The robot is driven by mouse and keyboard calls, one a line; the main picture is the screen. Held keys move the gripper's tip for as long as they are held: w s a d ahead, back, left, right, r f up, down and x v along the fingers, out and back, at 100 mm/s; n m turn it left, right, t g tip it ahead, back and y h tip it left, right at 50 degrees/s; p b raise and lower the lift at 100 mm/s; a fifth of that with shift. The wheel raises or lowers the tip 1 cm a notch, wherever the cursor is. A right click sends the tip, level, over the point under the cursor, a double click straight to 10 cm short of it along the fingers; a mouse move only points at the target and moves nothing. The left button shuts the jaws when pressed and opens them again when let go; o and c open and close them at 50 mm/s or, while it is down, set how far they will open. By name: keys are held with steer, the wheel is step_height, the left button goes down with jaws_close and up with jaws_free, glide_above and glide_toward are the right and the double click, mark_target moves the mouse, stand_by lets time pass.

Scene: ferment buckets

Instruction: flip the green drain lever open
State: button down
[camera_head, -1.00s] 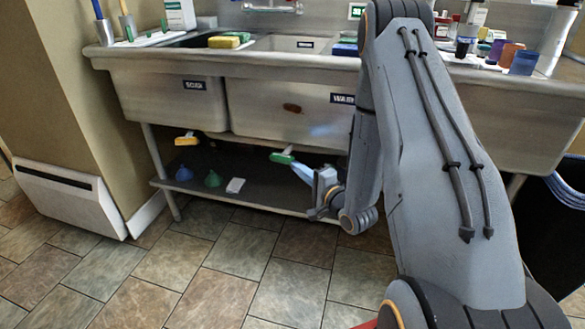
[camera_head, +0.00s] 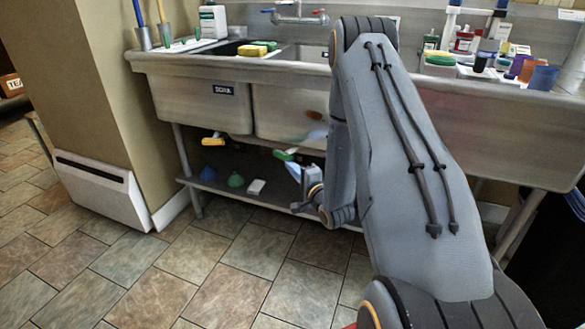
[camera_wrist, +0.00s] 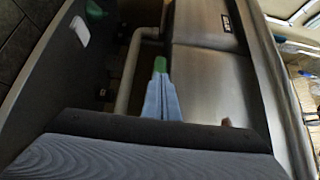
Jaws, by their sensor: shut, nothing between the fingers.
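The green drain lever (camera_head: 283,155) is under the front of the sink, below the middle basin. In the wrist view its green end (camera_wrist: 160,65) shows just past my fingertips. My gripper (camera_head: 293,169) is shut and empty, its pale blue fingers (camera_wrist: 160,100) together right beside the lever. I cannot tell whether they touch it. The valve body behind the lever is mostly hidden.
A yellow lever (camera_head: 213,140) is under the left basin (camera_head: 200,105). On the lower shelf stand a blue funnel (camera_head: 208,173), a green funnel (camera_head: 235,180) and a white block (camera_head: 256,187). The tiled floor in front is clear.

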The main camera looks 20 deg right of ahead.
steer(key=shift+w+a+r+y, duration=0.2)
steer(key=shift+w+a+y, duration=0.1)
steer(key=shift+w+a, duration=0.15)
steer(key=s+a+p, duration=0.1)
steer(key=s+p, duration=0.1)
steer(key=s, duration=1.2)
steer(key=shift+f+p, duration=0.2)
steer(key=shift+p, duration=0.2)
